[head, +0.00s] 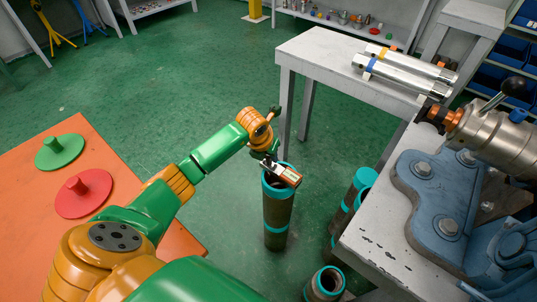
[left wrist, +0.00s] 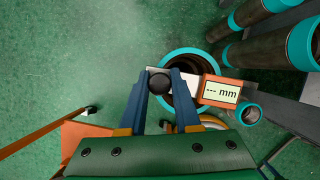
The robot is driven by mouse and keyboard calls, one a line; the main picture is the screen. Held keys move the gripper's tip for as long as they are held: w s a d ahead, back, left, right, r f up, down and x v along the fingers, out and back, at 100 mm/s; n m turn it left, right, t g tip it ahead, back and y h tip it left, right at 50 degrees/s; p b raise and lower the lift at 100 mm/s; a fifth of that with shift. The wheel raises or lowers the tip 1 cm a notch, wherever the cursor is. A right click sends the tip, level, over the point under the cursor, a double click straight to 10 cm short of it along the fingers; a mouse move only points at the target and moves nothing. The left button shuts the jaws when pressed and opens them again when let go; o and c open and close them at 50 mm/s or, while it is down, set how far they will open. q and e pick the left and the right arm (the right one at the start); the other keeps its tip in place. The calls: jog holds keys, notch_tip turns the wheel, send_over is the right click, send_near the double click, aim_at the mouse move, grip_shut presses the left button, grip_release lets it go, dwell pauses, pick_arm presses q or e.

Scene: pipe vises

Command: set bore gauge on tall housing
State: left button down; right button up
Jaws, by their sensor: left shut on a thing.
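The bore gauge is an orange block with a display reading "--- mm" (left wrist: 221,91) and a pale bar with a dark round knob; it also shows in the head view (head: 288,175). My left gripper (left wrist: 165,78) is shut on it, its blue fingers on either side of the knob. In the head view the left gripper (head: 268,161) is over the top of the tall housing (head: 278,215), a dark upright pipe with teal bands. The gauge lies across the housing's open teal-rimmed mouth (left wrist: 185,51); whether it touches the rim I cannot tell. My right gripper is out of view.
Shorter teal-rimmed pipes (head: 325,284) stand to the right of the housing. A grey bench (head: 365,245) bears a blue vise (head: 430,195). A pale table (head: 310,50) holds metal cylinders (head: 390,75). An orange table (head: 120,155) carries green and red discs.

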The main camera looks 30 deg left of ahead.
pick_arm(q)
jog(key=shift+f+b, duration=0.35)
dwell(0.3)
jog(key=c, duration=0.5)
grip_release()
jog(key=shift+c, duration=0.2)
notch_tip(320, 180, up, 7)
jog(key=p, duration=0.6)
jog(key=shift+r, duration=0.15)
dwell(1.2)
